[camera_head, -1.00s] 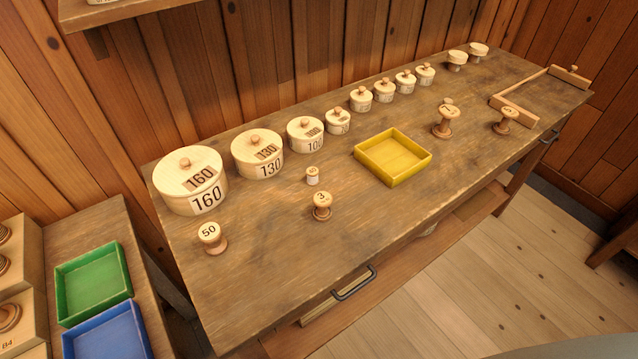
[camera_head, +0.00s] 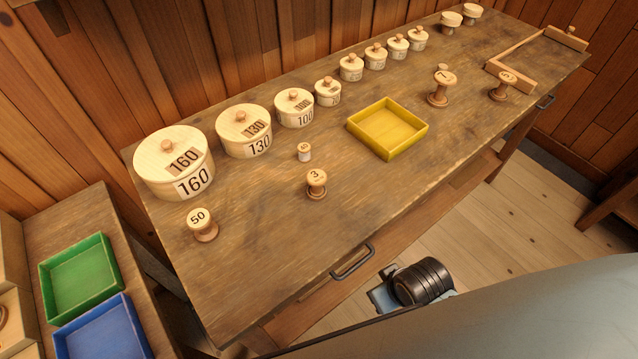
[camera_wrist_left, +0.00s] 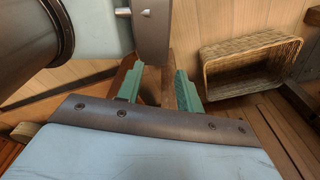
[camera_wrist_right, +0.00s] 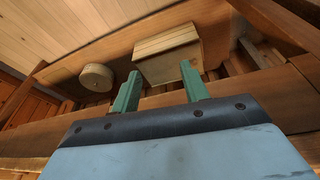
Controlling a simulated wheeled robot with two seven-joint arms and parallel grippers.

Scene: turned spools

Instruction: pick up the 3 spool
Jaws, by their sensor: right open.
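The 3 spool (camera_head: 316,184), a small turned wooden spool with a 3 on its top, stands upright on the workbench (camera_head: 262,262), toward its front edge. Nothing touches it. My left gripper (camera_wrist_left: 158,90) shows only in the left wrist view; its green fingers are apart with nothing between them. My right gripper (camera_wrist_right: 160,90) is open and empty in the right wrist view, facing the bench's underside and lower shelf. Neither gripper is at the spool, and neither gripper's fingers show in the head view.
The 50 spool (camera_head: 202,224) stands left of it, a tiny spool (camera_head: 304,152) behind, and a yellow tray (camera_head: 388,129) to the right. Lidded round boxes, including the 160 box (camera_head: 174,162), line the back. A drawer handle (camera_head: 352,262) projects in front. A wicker basket (camera_wrist_left: 250,66) is near my left gripper.

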